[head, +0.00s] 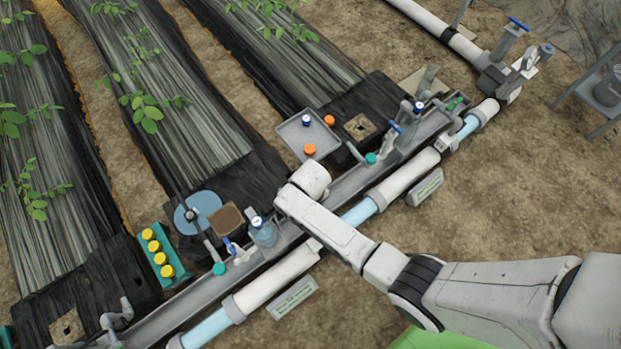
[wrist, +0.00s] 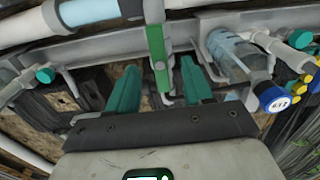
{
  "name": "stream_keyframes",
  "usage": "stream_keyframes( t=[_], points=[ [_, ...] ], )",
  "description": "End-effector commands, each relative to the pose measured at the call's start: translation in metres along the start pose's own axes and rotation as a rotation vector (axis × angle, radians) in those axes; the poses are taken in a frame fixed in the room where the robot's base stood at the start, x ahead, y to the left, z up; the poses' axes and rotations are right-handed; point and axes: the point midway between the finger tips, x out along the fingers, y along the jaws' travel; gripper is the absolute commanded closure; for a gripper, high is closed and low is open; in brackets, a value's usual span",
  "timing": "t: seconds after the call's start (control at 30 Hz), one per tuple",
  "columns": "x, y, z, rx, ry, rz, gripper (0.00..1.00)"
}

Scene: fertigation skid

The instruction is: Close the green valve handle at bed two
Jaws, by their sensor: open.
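The green valve handle (wrist: 157,55) shows in the wrist view as a long flat bar, standing upright in the picture beside the grey rail. My gripper (wrist: 160,78) has its two teal fingers apart, one to the left and one to the right of the handle's lower end. The handle seems to lie just beyond or between the fingertips; I cannot tell how deep, and no contact shows. In the head view my arm's end hides the handle and my fingers.
The pipe (head: 268,279) and grey channel (head: 350,182) run diagonally. A tray (head: 292,133) with capped items and a rack (head: 149,268) of yellow-capped vials lie nearby.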

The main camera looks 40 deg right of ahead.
Motion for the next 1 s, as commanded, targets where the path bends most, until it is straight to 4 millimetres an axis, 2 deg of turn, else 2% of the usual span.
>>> stream_keyframes(
  t=[0.47,1.0],
  points=[
    [0.002,0.0,0.0,0.026,0.0,0.0,0.49],
    [0.04,0.0,0.0,0.026,0.0,0.0,0.49]
  ],
)
